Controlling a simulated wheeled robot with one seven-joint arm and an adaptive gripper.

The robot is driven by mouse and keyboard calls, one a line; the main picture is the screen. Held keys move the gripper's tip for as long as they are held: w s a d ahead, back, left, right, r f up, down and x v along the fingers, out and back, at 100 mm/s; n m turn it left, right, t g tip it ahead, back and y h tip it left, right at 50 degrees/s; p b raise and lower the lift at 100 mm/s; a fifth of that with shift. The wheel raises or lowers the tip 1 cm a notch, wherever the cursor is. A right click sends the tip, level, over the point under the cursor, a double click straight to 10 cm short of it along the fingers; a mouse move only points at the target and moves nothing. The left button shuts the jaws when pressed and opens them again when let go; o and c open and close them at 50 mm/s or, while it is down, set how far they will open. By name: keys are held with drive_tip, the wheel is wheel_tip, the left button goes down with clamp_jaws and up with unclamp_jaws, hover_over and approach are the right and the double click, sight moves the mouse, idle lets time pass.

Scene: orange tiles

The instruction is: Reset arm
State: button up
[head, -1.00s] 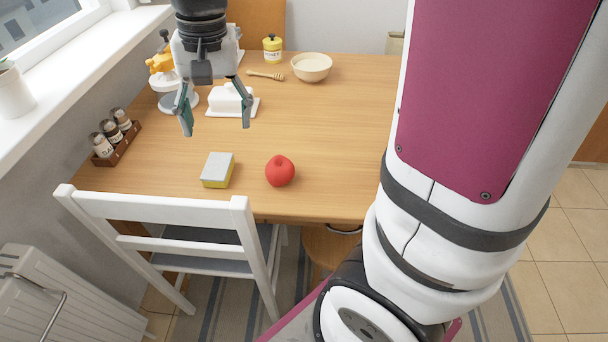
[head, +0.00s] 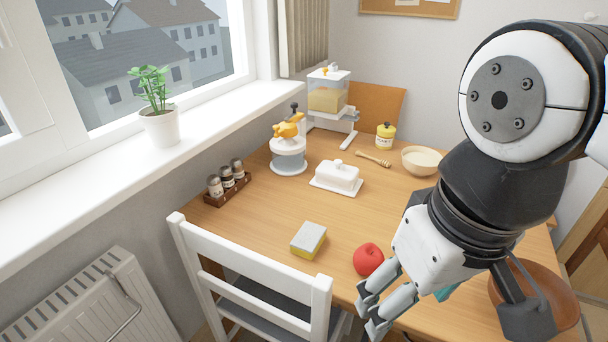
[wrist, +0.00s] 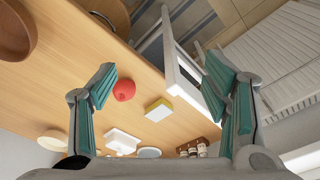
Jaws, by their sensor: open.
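My gripper (head: 372,315) is at the front right of the table in the head view, with its fingers pointing down and left, close to the red apple (head: 368,260) in the picture. In the wrist view my gripper (wrist: 161,66) has its two teal-padded fingers wide apart. Nothing is between the pads. My arm is folded at the right of the head view and hides part of the table's right side. The apple also shows in the wrist view (wrist: 124,90), beyond the fingers and on the table.
The wooden table (head: 270,215) holds a sponge (head: 309,240), butter dish (head: 337,178), juicer (head: 289,155), spice rack (head: 228,185), honey jar (head: 385,137), dipper (head: 374,159) and cream bowl (head: 421,160). A brown bowl (head: 555,290) is at the right. A white chair (head: 245,265) stands in front.

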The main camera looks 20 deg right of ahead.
wheel_tip(320, 180, up, 14)
drive_tip(key=t+p, duration=0.2)
drive_tip(key=p, duration=1)
drive_tip(key=shift+d+f+t, duration=0.15)
drive_tip(key=shift+d+t, duration=0.05)
drive_tip(key=shift+t, duration=0.1)
